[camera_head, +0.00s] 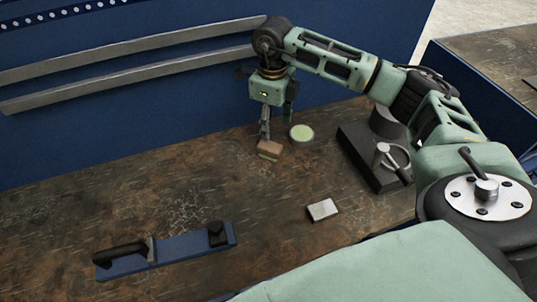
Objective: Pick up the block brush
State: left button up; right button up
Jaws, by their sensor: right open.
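The block brush (269,149) looks like a small brown block with a greenish lower edge, on the worn brown workbench (200,195) near its back. My right gripper (276,127) points down just above and behind it. Its fingers are apart. One finger reaches down close to the top of the block and overlaps it in the picture; I cannot tell whether they touch. My left gripper is not in view.
A pale green round dish (301,133) lies just right of the block. A dark metal fixture (372,165) stands further right. A small silver box (322,209) and a blue board with black handles (190,245) lie nearer. A blue panel with rails (150,115) rises behind.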

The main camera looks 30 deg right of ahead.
aim_at(269, 145)
jog(key=shift+w+f+b, duration=0.1)
jog(key=shift+f+b, duration=0.3)
jog(key=shift+f, duration=0.6)
jog(key=shift+f+p, duration=0.3)
jog(key=shift+f, duration=0.35)
jog(key=f, duration=0.1)
jog(key=f+p, duration=0.1)
jog(key=f, duration=0.1)
jog(key=f+p, duration=0.1)
jog(key=f, duration=0.1)
jog(key=shift+a+f, duration=0.2)
jog(key=shift+a, duration=0.1)
jog(key=shift+f, duration=0.35)
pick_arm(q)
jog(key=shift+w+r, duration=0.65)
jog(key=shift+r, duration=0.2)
pick_arm(e)
jog(key=shift+c, duration=0.2)
jog(key=c, duration=1.3)
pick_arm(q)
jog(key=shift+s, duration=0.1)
pick_arm(e)
jog(key=shift+c, duration=0.2)
